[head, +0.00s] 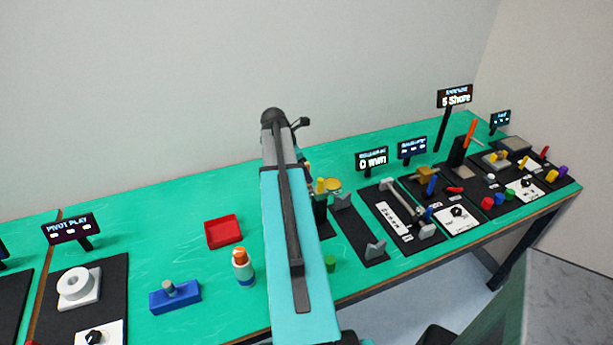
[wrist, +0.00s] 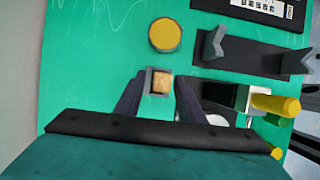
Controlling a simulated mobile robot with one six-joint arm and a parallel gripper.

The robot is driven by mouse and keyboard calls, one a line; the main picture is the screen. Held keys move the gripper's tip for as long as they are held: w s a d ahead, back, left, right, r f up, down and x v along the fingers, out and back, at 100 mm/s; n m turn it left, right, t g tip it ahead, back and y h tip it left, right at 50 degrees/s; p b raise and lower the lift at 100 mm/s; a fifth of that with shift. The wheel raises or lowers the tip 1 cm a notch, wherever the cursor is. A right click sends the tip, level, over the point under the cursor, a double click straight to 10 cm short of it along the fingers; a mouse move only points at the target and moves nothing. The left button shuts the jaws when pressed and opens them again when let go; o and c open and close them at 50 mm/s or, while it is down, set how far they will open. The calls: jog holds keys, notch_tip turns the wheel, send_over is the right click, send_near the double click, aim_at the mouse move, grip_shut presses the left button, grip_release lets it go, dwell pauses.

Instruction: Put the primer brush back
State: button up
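I cannot pick out the primer brush for certain. In the wrist view my gripper (wrist: 161,86) points down at the green table, its two dark fingers apart. A small square block (wrist: 161,83), orange-brown with a grey edge, shows between the fingertips; I cannot tell whether they grip it. A yellow disc (wrist: 165,35) with a grey rim lies just beyond. A yellow peg (wrist: 275,105) sticks out of a black and white block at the right. In the head view my arm hides my gripper. A white and blue bottle (head: 244,271) with an orange cap stands left of my arm.
A red tray (head: 223,232) and a blue block (head: 175,298) with a grey peg lie left of my arm. A black strip with grey brackets (head: 376,249) and several device panels fill the right side. A green cylinder (head: 330,263) stands near the front edge. The back left is clear.

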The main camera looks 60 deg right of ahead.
jog(key=b+v, duration=0.2)
jog(key=v, duration=0.8)
jog(key=shift+s+d+f, duration=0.1)
jog(key=shift+s, duration=0.1)
dwell(0.8)
